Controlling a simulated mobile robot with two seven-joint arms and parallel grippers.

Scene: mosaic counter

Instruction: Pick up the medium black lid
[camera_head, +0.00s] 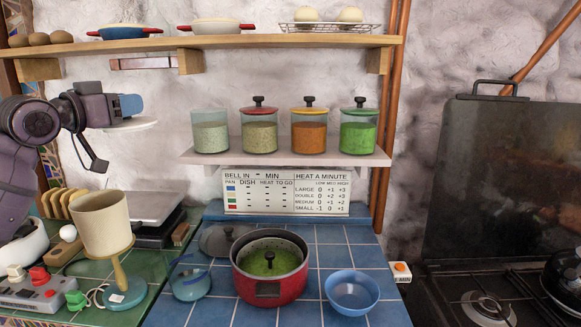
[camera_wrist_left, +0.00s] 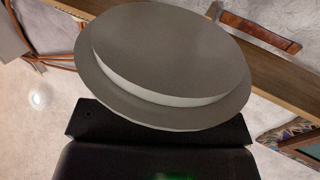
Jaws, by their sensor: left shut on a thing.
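A dark grey-black round lid with a knob (camera_head: 218,241) lies on the blue tiled counter, behind and left of the red pot (camera_head: 270,290). My left gripper (camera_head: 114,130) is raised at the upper left, well above the counter and far from that lid. The disc also fills much of the left wrist view (camera_wrist_left: 170,50), just past the dark gripper body. My right gripper is not in view.
A small shelf (camera_head: 285,160) holds a lidless glass jar (camera_head: 209,133) and three lidded jars. The upper shelf (camera_head: 290,41) carries pans. The stove is at right.

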